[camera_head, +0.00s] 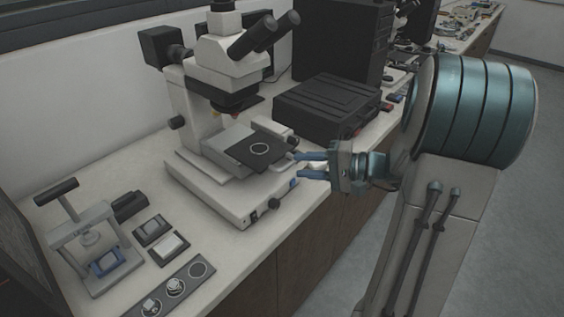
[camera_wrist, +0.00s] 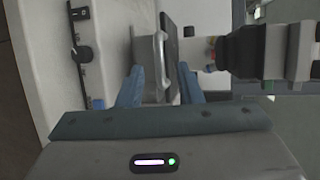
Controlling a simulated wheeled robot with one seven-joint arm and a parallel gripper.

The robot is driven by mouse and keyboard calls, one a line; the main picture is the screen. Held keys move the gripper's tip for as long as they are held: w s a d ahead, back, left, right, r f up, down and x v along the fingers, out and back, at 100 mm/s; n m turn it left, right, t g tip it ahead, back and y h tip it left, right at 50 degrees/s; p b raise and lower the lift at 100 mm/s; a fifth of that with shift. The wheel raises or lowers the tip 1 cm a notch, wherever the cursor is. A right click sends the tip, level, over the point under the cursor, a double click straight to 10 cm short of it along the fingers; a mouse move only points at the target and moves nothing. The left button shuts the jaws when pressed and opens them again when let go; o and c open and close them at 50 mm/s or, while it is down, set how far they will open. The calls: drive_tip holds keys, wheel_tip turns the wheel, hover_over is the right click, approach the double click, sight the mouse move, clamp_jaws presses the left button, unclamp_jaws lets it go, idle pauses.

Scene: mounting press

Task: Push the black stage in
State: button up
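The black stage (camera_head: 246,153), a flat dark plate with a pale ring mark, sits on the microscope's light grey carrier. It sticks out toward the front right of the microscope (camera_head: 215,190). In the wrist view it shows edge-on as a dark strip (camera_wrist: 171,45) beside a light grey handle-like bar (camera_wrist: 159,62). My gripper (camera_head: 297,163) is at the stage's right front side, with its two blue fingers apart. In the wrist view the fingers (camera_wrist: 160,68) lie on either side of the bar; I cannot tell whether they touch it.
A black case (camera_head: 328,104) lies behind the gripper on the bench. The microscope base has a black knob (camera_head: 274,203) at its front. At left stand a small hand press (camera_head: 92,240), small trays (camera_head: 152,229) and a grey strip with round parts (camera_head: 180,290). The bench's front edge runs below my gripper.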

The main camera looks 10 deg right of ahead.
sight(291, 165)
drive_tip(key=x, duration=0.6)
drive_tip(key=shift+w+a+p, duration=0.1)
drive_tip(key=shift+a+p, duration=0.1)
drive_tip(key=shift+p, duration=0.15)
drive_tip(key=shift+c, duration=0.3)
